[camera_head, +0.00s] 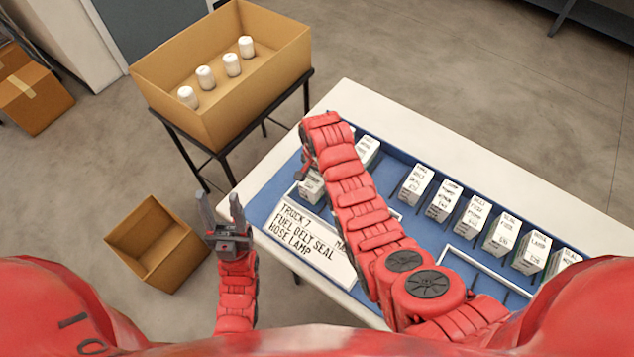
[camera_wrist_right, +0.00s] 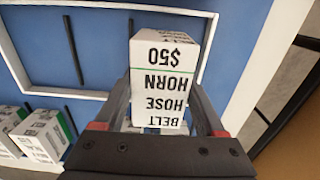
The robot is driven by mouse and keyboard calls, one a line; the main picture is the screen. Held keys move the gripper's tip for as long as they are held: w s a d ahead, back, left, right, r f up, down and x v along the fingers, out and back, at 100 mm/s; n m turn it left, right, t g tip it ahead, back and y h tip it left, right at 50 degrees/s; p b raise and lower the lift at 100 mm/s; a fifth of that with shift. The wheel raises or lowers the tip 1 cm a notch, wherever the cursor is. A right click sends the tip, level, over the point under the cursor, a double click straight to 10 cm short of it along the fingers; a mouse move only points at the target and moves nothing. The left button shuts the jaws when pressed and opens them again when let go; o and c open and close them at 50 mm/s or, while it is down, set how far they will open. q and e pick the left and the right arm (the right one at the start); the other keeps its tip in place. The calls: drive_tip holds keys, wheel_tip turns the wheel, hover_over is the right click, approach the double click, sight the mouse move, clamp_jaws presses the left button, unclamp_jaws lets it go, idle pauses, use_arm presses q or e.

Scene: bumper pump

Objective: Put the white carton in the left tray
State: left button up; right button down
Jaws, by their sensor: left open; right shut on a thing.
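The white carton (camera_wrist_right: 165,75), lettered "BELT HOSE HORN $50", is between the fingers of my right gripper (camera_wrist_right: 160,95), which is shut on it. In the head view the carton (camera_head: 311,188) shows below my right forearm, at the left end of the blue table surface. A white-rimmed tray outline (camera_wrist_right: 65,95) lies under and beside the carton in the wrist view; the arm hides much of it in the head view. I cannot tell whether the carton touches it. My left gripper (camera_head: 220,200) is open and empty, left of the table.
Several white cartons (camera_head: 470,215) stand in a row along the table's back. A lettered sign (camera_head: 305,240) lies at the front left. Another white-rimmed tray (camera_head: 460,255) is farther right. A cardboard box (camera_head: 220,120) with white cylinders stands behind left; an empty box (camera_head: 150,235) is on the floor.

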drive_tip(key=shift+f+p, duration=0.3)
drive_tip(key=shift+f, duration=0.8)
drive_tip(key=shift+f, duration=0.1)
drive_tip(key=shift+f, duration=0.15)
unclamp_jaws()
